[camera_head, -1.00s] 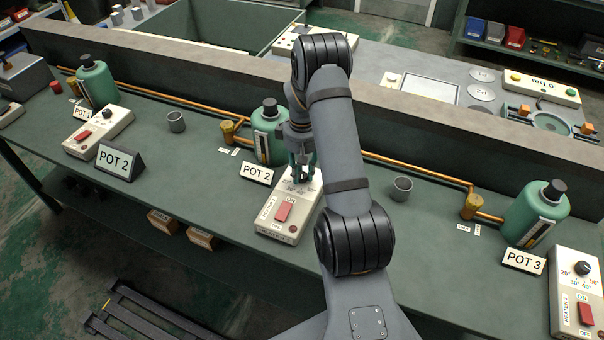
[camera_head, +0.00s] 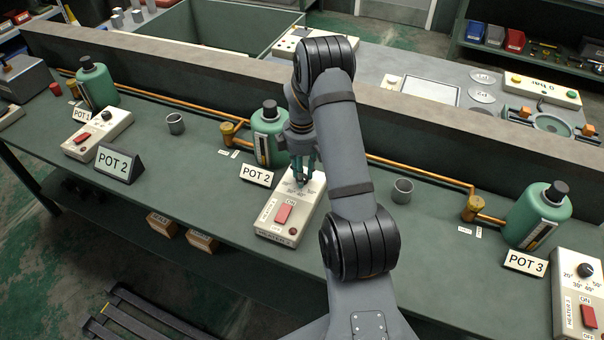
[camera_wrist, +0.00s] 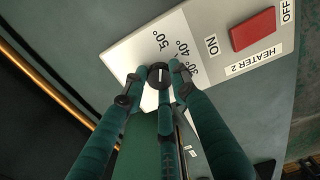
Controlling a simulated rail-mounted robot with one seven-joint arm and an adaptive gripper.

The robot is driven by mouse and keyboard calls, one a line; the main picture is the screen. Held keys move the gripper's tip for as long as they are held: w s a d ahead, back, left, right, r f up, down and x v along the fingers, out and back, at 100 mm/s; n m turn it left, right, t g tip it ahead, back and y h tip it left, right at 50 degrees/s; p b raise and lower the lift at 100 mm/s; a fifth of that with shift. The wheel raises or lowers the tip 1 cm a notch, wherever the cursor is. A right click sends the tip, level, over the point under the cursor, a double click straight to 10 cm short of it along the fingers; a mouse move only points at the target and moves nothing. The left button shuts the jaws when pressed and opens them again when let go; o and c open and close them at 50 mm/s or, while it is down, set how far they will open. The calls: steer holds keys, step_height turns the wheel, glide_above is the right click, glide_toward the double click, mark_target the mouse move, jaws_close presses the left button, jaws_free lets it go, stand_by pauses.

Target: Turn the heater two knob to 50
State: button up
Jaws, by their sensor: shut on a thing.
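The heater two box (camera_head: 268,229) is a white unit on the green bench beside the middle green bottle. It carries a red switch (camera_head: 284,212), and its HEATER 2 label shows in the wrist view (camera_wrist: 252,58). My gripper (camera_head: 302,180) reaches down to the far end of the box. In the wrist view, its teal fingers (camera_wrist: 160,78) are shut around the small black knob (camera_wrist: 160,69). The knob's white line runs up and down in the picture, in line with the 50° mark (camera_wrist: 160,40).
A POT 2 sign (camera_head: 257,175) and a green bottle (camera_head: 267,135) stand close left of my gripper. A copper pipe (camera_head: 420,172) runs behind along the raised ledge. A grey cup (camera_head: 402,190) stands to the right. Another heater box (camera_head: 577,290) is at far right.

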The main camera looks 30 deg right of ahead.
stand_by(0.4)
steer(key=o, duration=1.2)
steer(key=shift+c, duration=0.2)
step_height(320, 180, up, 12)
steer(key=shift+f, duration=0.1)
step_height(320, 180, down, 12)
stand_by(0.5)
